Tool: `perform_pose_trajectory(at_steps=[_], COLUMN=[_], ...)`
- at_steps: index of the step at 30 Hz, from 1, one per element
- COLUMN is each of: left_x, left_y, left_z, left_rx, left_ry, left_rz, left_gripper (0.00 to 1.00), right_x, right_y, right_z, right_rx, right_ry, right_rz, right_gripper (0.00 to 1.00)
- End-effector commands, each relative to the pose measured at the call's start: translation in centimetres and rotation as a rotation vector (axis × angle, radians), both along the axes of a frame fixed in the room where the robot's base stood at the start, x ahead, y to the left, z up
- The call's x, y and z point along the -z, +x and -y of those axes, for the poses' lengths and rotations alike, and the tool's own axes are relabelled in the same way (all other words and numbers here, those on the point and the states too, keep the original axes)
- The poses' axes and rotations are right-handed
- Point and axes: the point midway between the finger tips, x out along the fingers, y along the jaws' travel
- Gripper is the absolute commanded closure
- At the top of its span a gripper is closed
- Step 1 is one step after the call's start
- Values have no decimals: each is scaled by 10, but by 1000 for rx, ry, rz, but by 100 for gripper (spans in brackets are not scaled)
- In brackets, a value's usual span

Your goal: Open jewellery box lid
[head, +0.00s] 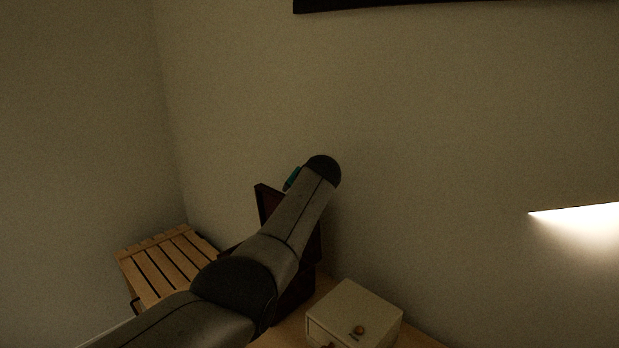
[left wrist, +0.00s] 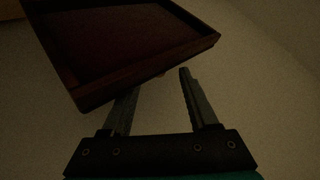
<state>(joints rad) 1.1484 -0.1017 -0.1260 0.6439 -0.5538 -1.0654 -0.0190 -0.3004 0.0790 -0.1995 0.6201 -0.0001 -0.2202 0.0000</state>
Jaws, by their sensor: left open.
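A dark reddish-brown box (head: 296,292), which looks like the jewellery box, stands against the wall, mostly hidden behind my left arm in the head view. Its lid (head: 266,201) stands raised, with its upper corner showing left of the arm. In the left wrist view the lid (left wrist: 130,42) fills the upper left, showing its recessed red-brown inner side and rim. My left gripper (left wrist: 158,80) is open beside the lid's lower edge. One finger is partly covered by the lid, the other is clear of it; contact cannot be told. The gripper's fingers are hidden in the head view.
A small cream box (head: 354,310) with knobs stands right of the dark box on a wooden surface (head: 415,336). A slatted wooden piece (head: 168,262) stands at the left. A wall is close behind. The space above and right of the arm is free.

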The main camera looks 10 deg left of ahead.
Motion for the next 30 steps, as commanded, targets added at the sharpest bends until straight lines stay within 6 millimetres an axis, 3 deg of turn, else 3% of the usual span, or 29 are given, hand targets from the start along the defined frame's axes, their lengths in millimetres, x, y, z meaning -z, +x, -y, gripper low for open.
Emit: perform_pose_trajectory(at_steps=[3,17,30], left_x=[-6,-30,-63], left_y=[-6,-36,-76], left_z=[3,21,45], left_rx=[2,2,3], left_ry=[-1,-1,-3], left_rz=[0,1,2], left_gripper=[40,40,40], right_x=[-10,-21,-31], right_y=[0,0,0], right_z=[0,0,0], right_rx=[0,-1,-1], right_ry=[0,0,0], right_rz=[0,0,0], right_gripper=[25,25,25])
